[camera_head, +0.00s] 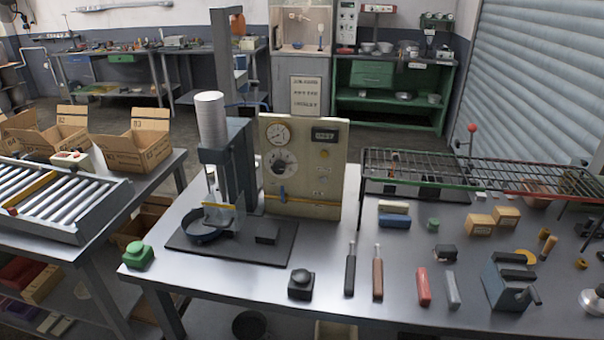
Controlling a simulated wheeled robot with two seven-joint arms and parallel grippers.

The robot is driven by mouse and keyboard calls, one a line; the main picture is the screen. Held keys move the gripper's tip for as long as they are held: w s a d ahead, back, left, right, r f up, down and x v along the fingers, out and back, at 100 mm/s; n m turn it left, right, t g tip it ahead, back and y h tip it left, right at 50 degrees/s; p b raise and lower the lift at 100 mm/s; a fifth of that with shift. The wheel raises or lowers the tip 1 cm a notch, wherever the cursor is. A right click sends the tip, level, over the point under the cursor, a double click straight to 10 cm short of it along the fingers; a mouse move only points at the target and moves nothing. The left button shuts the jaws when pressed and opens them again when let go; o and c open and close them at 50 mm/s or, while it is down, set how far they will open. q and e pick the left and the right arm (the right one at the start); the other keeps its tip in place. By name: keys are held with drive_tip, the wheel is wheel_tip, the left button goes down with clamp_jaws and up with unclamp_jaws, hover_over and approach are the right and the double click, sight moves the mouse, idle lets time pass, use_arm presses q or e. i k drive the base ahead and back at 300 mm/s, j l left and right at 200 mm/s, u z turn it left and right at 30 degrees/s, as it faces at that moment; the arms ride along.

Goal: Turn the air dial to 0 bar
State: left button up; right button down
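A beige control panel (330,180) stands upright on the metal workbench, just right of the press. A round white gauge (278,134) with a needle is at its upper left. Below the gauge is a dark round dial (281,164) on a pale scale; its markings and setting are too small to read. Neither of my grippers is in view, and nothing touches the panel.
The press (237,165) stands left of the panel, with a dark round pan (203,229) on its base plate. A wire rack (470,170) stands to the right. A green button (138,254), a black button (301,283) and tools lie forward.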

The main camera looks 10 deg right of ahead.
sight(278, 167)
drive_tip(key=l+z, duration=0.4)
drive_tip(key=l, duration=0.85)
